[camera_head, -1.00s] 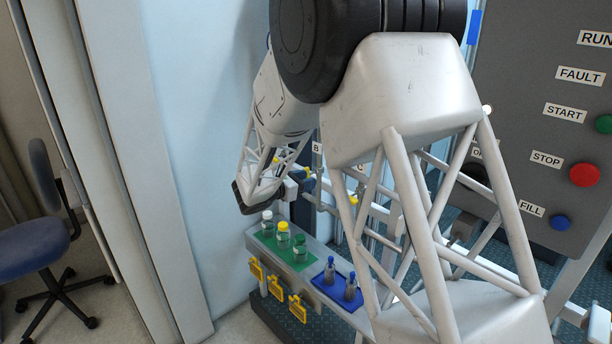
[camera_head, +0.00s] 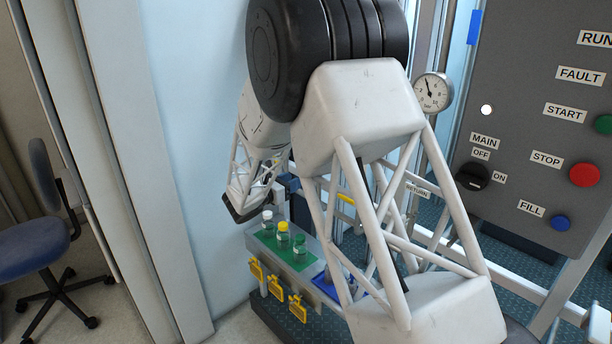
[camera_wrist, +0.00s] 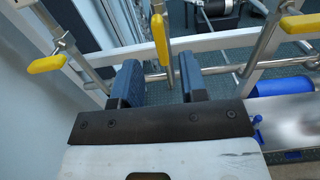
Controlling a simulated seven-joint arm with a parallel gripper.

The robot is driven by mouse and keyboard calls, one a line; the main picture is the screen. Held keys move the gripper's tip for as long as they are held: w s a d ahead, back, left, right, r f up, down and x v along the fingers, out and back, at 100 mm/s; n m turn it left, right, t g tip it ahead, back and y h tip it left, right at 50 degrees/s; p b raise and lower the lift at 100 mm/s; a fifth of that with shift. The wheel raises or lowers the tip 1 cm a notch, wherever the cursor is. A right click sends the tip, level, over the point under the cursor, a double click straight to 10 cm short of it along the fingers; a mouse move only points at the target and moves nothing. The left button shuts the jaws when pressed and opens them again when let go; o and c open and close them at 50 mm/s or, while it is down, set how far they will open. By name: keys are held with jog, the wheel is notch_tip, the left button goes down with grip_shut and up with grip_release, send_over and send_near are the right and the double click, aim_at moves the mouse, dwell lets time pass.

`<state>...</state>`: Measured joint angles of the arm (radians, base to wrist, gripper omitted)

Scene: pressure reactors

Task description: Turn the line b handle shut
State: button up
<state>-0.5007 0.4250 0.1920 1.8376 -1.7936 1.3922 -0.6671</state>
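Three yellow lever handles show in the wrist view: a left one (camera_wrist: 46,64) pointing sideways, a middle one (camera_wrist: 160,40) hanging roughly along its pipe, and a right one (camera_wrist: 305,22) lying sideways. No line label is readable there, so I cannot tell which is the line b handle. My gripper (camera_wrist: 160,86) is open, its two blue fingers apart. The middle handle is beyond the fingertips, roughly in line with the gap; nothing is visibly clamped. In the head view my arm covers most of the valves; one yellow handle (camera_head: 346,199) shows beside a lattice link.
A shelf holds capped bottles on a green mat (camera_head: 298,262), with yellow tags (camera_head: 298,308) hanging in front. Rails and pipes cross near the fingers. A control panel (camera_head: 535,120) and a pressure gauge (camera_head: 432,93) stand right. A blue cylinder (camera_wrist: 280,84) is right of the fingers.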

jog(key=shift+x, duration=3.45)
grip_shut()
